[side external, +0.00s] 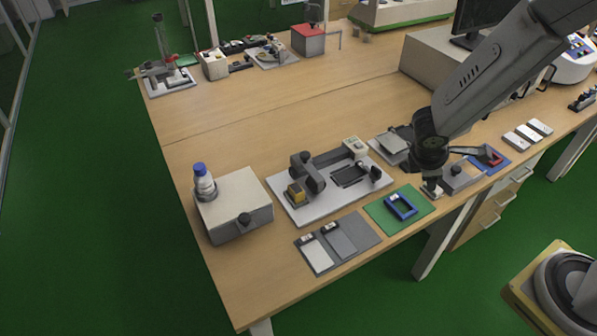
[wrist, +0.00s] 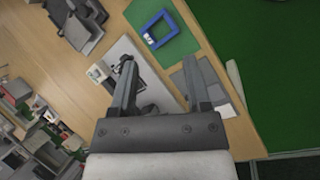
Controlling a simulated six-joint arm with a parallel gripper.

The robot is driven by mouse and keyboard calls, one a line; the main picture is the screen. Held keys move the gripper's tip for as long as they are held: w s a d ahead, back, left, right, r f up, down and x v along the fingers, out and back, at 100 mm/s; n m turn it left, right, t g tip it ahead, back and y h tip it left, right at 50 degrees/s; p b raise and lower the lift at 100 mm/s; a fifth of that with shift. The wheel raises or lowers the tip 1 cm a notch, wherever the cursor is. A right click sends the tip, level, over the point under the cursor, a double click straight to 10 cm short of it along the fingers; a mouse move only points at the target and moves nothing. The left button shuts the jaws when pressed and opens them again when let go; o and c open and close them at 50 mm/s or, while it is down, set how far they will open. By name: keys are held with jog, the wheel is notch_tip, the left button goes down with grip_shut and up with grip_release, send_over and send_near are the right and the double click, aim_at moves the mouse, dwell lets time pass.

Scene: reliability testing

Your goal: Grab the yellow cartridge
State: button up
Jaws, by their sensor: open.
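A small yellow cartridge (side external: 296,192) sits at the left end of a fixture on a light grey plate (side external: 318,213) in the side external view. Dark fixture parts stand close around it. My gripper (side external: 432,188) is to the right of the cartridge, past the green mat, and apart from it. In the wrist view my gripper (wrist: 158,78) is open, with nothing between its fingers. I cannot make out the cartridge in the wrist view; the gripper body covers part of the plate there.
A blue frame (side external: 401,207) lies on a green mat (side external: 378,214) near the front edge. Grey pads (side external: 352,236) lie left of it. A grey box (side external: 236,215) carries a blue-capped bottle (side external: 204,183). The table middle is clear.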

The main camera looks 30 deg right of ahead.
jog(key=w+f+n+t+h, duration=0.3)
jog(key=w+n, duration=0.3)
jog(key=n, duration=0.1)
jog(key=n+t+y, duration=0.8)
jog(key=n+t, duration=0.2)
jog(key=n, duration=0.8)
send_near(298, 191)
jog(key=x, duration=0.3)
jog(key=shift+w, duration=0.3)
jog(key=shift+x, duration=1.3)
jog(key=shift+d+f, duration=0.1)
jog(key=shift+x, duration=2.55)
jog(key=shift+f, duration=0.1)
grip_shut()
